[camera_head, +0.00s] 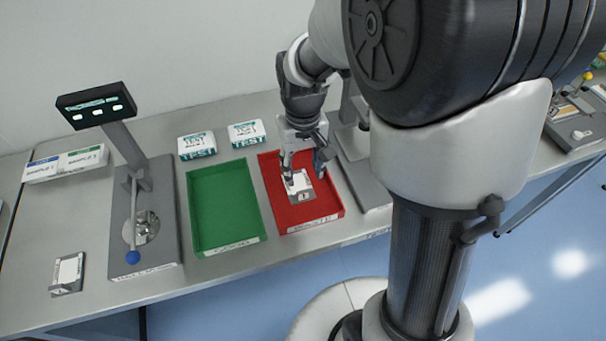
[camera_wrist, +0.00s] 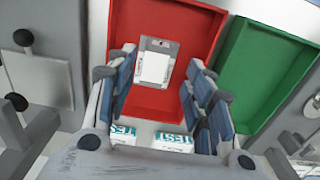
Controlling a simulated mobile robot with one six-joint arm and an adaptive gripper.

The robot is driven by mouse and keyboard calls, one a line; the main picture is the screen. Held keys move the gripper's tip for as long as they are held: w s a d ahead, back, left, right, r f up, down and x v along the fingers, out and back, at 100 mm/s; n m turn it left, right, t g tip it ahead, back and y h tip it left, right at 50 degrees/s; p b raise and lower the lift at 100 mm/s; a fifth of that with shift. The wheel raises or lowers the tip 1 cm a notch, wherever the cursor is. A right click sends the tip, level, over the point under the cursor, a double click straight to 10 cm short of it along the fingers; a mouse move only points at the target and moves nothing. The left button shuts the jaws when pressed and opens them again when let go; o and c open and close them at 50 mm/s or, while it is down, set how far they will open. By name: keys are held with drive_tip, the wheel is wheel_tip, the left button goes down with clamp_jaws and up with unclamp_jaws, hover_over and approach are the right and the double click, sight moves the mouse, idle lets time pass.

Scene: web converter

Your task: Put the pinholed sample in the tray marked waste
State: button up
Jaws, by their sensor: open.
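A white sample on a grey holder (camera_head: 300,187) lies in the red tray (camera_head: 312,222). It also shows in the wrist view (camera_wrist: 155,67), flat near the middle of the red tray floor (camera_wrist: 186,92). My gripper (camera_head: 304,170) is over the red tray, just above this sample. In the wrist view my gripper (camera_wrist: 161,58) is open, with a finger on each side of the sample and gaps between. A second, similar sample (camera_head: 68,272) lies at the table's front left.
An empty green tray (camera_head: 222,200) stands left of the red one. A tester with a blue-knobbed lever (camera_head: 133,256) and a display (camera_head: 95,104) stands further left. Two white-and-teal boxes (camera_head: 197,144) sit behind the trays. A grey device (camera_head: 365,180) borders the red tray's right.

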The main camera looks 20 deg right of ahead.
drive_tip(key=s+r+t, duration=0.4)
drive_tip(key=s+r, duration=1)
drive_tip(key=s, duration=0.4)
drive_tip(key=shift+r+t, duration=0.3)
drive_tip(key=shift+r, duration=0.1)
drive_tip(key=shift+w, duration=0.1)
